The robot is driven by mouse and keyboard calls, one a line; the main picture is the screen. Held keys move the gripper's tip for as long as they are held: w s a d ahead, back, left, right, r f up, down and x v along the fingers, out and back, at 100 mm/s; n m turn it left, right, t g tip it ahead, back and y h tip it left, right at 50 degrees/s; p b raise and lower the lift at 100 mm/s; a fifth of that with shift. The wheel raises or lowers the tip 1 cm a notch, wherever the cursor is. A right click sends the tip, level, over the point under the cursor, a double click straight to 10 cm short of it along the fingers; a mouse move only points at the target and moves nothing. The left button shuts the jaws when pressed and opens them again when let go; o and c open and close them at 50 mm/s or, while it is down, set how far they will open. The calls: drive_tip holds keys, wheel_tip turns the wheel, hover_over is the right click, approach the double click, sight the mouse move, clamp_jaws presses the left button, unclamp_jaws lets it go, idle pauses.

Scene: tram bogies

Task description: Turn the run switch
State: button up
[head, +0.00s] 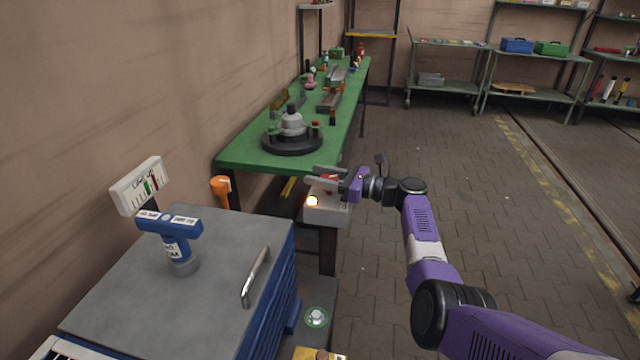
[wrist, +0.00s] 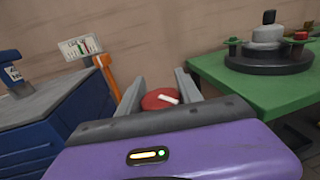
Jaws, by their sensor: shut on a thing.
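The run switch is a round red knob (wrist: 158,99) with a white bar across its top, slanting down to the right in the wrist view. In the head view a bit of red (head: 330,177) shows between my fingers, atop a grey box (head: 333,210) on a dark post. A lamp (head: 312,201) on the box's front glows orange-white. My gripper (head: 318,177) reaches in from the right and is shut on the knob. In the wrist view its two grey fingers (wrist: 158,95) flank the knob. The knob's lower part is hidden by my gripper.
A green workbench (head: 235,151) with a round dark fixture (head: 291,140) stands just behind the box. A blue cabinet (head: 125,290) with a grey top, carrying a blue-headed tool (head: 178,250), is at left. The floor at right is clear.

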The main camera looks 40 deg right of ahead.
drive_tip(key=shift+a+n+g+y+b, duration=0.15)
drive_tip(key=shift+n+g+y+b, duration=0.35)
drive_tip(key=shift+y, duration=0.3)
drive_tip(key=o, duration=1.4)
drive_tip(key=shift+c, duration=0.2)
drive_tip(key=v, duration=0.7)
drive_tip(key=shift+s+p, duration=0.35)
drive_tip(key=shift+d+f, duration=0.1)
drive_tip(key=shift+d, duration=0.15)
